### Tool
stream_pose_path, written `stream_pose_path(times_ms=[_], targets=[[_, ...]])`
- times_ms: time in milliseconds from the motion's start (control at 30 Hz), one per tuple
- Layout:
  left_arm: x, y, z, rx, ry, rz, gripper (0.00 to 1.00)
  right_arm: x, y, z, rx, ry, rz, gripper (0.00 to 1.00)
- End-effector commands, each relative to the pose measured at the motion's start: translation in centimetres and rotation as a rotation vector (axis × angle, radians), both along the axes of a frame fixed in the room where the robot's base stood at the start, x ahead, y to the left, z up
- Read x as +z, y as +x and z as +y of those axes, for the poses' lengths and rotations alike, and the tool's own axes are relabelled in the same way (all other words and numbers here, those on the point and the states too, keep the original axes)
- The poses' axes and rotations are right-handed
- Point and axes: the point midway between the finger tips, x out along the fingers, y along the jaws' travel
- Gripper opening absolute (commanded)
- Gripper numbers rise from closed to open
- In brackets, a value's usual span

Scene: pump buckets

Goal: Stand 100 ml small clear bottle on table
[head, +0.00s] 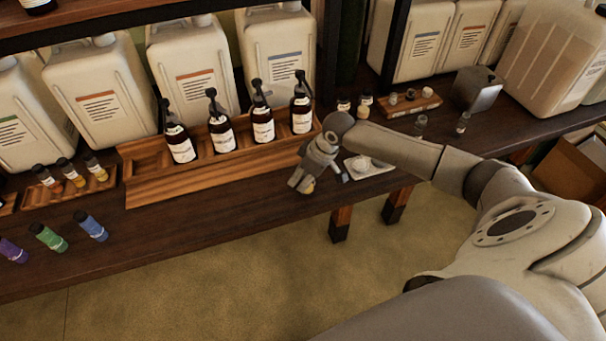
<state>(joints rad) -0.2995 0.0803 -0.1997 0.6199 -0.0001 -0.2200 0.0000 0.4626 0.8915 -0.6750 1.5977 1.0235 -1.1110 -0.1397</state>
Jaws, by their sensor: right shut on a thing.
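My left gripper is out of view.
Several brown pump bottles (263,122) stand in the long wooden tray (150,196). Large pale canisters (95,98) line the back. A white pad (368,166) lies right of the gripper. Purple, green and blue vials (48,237) are at left. Bare table lies in front of the tray.

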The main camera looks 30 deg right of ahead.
Motion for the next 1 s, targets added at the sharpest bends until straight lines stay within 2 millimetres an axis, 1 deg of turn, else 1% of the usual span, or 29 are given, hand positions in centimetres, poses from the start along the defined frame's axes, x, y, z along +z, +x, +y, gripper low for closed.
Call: stream_pose_path(times_ms=[267,300,467,800,867,967,1000], targets=[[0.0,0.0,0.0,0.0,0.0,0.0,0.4,-0.2,0.0,0.0,-0.001,0.001,-0.001,0.07],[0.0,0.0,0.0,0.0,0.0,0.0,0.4,-0.3,0.0,0.0,-0.001,0.0,0.0,0.37],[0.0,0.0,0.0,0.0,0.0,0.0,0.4,-0.3,0.0,0.0,0.0,-0.001,0.0,0.57],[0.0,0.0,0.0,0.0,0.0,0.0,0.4,0.0,0.0,0.0,0.0,0.0,-0.001,0.57],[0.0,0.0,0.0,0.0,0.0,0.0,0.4,0.4,0.0,-0.1,-0.001,-0.001,-0.003,0.57],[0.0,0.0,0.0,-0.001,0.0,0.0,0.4,1.6,-0.4,-0.5,-0.002,-0.002,-0.004,0.57],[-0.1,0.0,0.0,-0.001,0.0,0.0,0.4,2.3,-0.7,-0.6,-0.001,-0.003,-0.003,0.57]])
